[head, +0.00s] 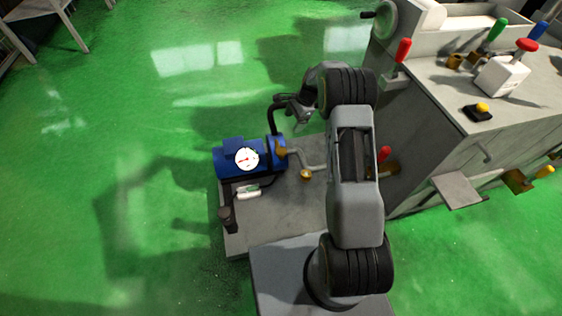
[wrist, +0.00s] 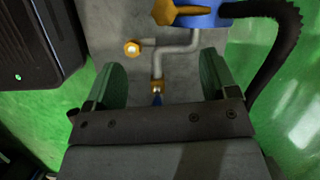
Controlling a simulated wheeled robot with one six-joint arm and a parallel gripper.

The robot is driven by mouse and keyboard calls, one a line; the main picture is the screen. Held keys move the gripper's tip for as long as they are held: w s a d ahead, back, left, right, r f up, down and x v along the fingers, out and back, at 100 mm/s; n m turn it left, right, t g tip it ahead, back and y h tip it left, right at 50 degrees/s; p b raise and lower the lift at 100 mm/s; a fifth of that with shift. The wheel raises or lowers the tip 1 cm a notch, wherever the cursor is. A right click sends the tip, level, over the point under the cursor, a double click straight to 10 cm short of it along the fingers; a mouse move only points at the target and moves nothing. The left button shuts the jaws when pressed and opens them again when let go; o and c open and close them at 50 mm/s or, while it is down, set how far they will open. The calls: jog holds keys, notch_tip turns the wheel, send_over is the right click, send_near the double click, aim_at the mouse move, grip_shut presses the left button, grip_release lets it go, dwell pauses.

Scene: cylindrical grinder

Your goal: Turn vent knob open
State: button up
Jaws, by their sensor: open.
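A blue pump unit (head: 235,160) with a round white gauge (head: 247,158) sits on a grey plate. A grey bent pipe (wrist: 182,47) leads from its brass fitting (head: 281,150). A round brass knob (head: 305,174) is on a branch of the pipe; it also shows in the wrist view (wrist: 132,48). A small blue-tipped piece (wrist: 157,97) is at the pipe's near end. No label shows which one is the vent knob. My gripper (wrist: 162,70) is open, its green-padded fingers on either side of the pipe end in the picture. It also shows in the head view (head: 298,108). Contact cannot be seen.
A black hose (wrist: 277,50) curves beside the right finger. The grey grinder cabinet (head: 455,150), with red, green and blue handles, stands at the right. A white and green item (head: 247,192) lies by the pump. Green floor at the left is clear.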

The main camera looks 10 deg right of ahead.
jog(key=m+b, duration=0.2)
send_near(282, 150)
jog(key=b+x, duration=0.4)
jog(key=x, duration=0.6)
jog(key=shift+s+a+f, duration=0.1)
jog(key=shift+a+f, duration=0.05)
jog(key=shift+f, duration=0.1)
jog(key=shift+c, duration=0.2)
jog(key=shift+n, duration=0.3)
jog(key=c, duration=0.9)
